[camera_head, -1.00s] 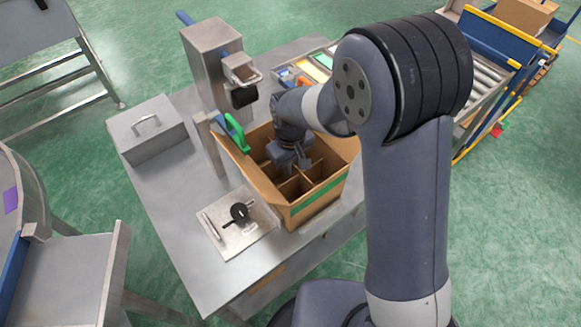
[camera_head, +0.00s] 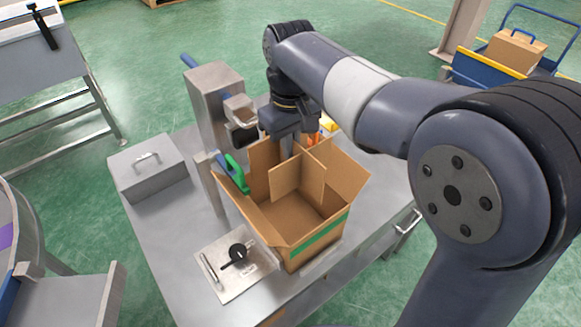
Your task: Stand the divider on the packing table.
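The cardboard divider (camera_head: 300,176) is made of crossed brown panels. It hangs upright from my gripper (camera_head: 289,146), with its panels above and partly inside the open carton (camera_head: 306,252). My gripper appears closed on the divider's top edge; its fingertips are small and partly hidden by the panels. The carton has a green stripe and stands on the metal packing table (camera_head: 185,262). The carton's floor shows bare in front of the divider.
A grey lidded box (camera_head: 152,172) stands at the table's left. A crimping press (camera_head: 213,105) stands behind the carton. The table's left front is clear.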

